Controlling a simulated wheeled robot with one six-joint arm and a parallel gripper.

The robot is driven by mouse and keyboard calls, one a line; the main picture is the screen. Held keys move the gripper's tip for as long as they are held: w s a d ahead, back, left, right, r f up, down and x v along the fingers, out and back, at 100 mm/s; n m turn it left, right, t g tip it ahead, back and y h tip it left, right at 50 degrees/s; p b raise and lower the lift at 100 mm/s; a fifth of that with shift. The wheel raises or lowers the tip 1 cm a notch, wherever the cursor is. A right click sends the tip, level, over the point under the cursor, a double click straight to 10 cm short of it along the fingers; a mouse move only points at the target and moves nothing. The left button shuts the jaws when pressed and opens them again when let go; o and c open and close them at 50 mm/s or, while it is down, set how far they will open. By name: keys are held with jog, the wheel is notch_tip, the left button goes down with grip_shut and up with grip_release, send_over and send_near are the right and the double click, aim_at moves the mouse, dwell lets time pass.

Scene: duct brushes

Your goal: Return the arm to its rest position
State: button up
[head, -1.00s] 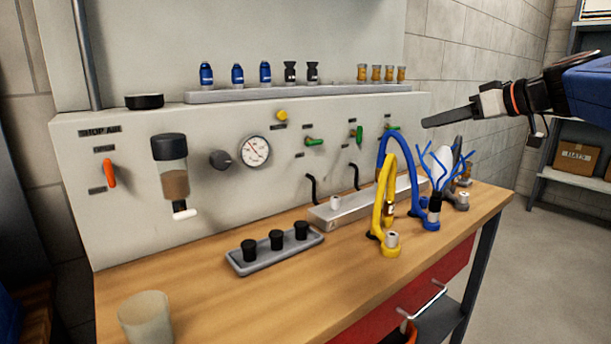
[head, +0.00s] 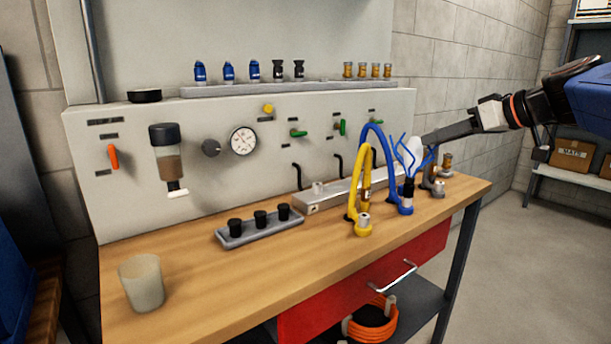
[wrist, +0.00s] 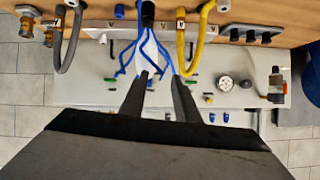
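My gripper (head: 424,138) reaches in from the right in the head view, with dark fingers pointing left over the right end of the bench. In the wrist view the two fingers (wrist: 161,78) stand apart with nothing held between them; the gripper is open. A white brush with blue bristles (head: 408,160) stands just below and left of the fingertips in the head view, by the blue hose (head: 366,135). In the wrist view it shows beyond the fingertips (wrist: 147,45). Whether the fingers touch the bristles I cannot tell.
The wooden bench (head: 260,275) holds a rack of black caps (head: 234,240) and a cup (head: 142,283). The panel (head: 85,165) rises behind. Open floor lies to the right.

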jog(key=s+a+f+m+g+h, duration=0.2)
jog(key=s+f, duration=0.6)
jog(key=f, duration=0.1)
jog(key=s+a+f+m+g+h, duration=0.1)
jog(key=s+a+f+m+g, duration=0.15)
jog(key=s+f, duration=0.55)
jog(key=s+d+f+m+h, duration=0.1)
jog(key=s+f+h, duration=0.1)
jog(key=s+f, duration=0.4)
jog(key=s+d+f+h, duration=0.2)
jog(key=s+f, duration=0.3)
jog(key=f, duration=0.4)
jog(key=shift+s+d+f+m+g, duration=0.25)
jog(key=shift+s+f+m+g, duration=0.1)
jog(key=shift+w+r, duration=0.1)
jog(key=shift+r, duration=0.05)
dwell(0.5)
notch_tip(320, 180, up, 36)
jog(key=r+n+t+y, duration=0.1)
jog(key=n+t+y, duration=0.5)
jog(key=n+y, duration=0.15)
send_over(345, 125)
jog(key=s+d, duration=1)
jog(key=s, duration=0.4)
jog(key=x, duration=1.7)
jog(key=shift+w+a+f, duration=0.15)
jog(key=shift+w+f, duration=0.05)
jog(key=shift+w, duration=0.1)
